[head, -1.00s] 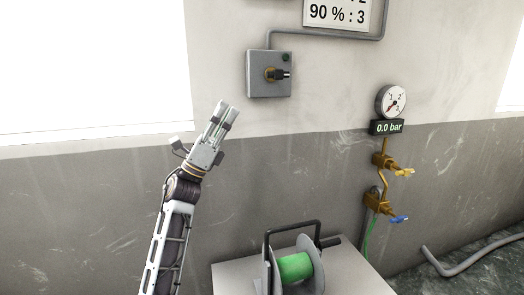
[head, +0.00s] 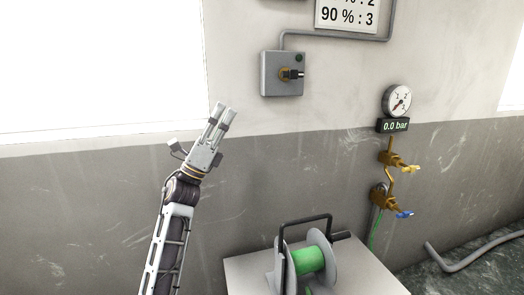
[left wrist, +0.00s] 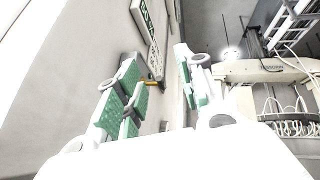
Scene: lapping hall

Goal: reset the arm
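My left arm comes up from the bottom in the head view, and my left gripper (head: 223,110) is raised in front of the wall, pointing up and slightly right. It is left of and below the grey switch box (head: 281,74) and apart from it in the picture. In the left wrist view the two green-padded fingers of my left gripper (left wrist: 156,62) stand apart with nothing held between them. My right gripper is in neither view.
A hose reel (head: 308,262) with green hose stands on a grey cabinet top (head: 243,270). A gauge (head: 397,100), a "0.0 bar" display (head: 394,126) and brass valves with a yellow handle (head: 410,168) and a blue handle (head: 404,214) are on the right wall. A grey pipe (head: 470,258) lies on the floor.

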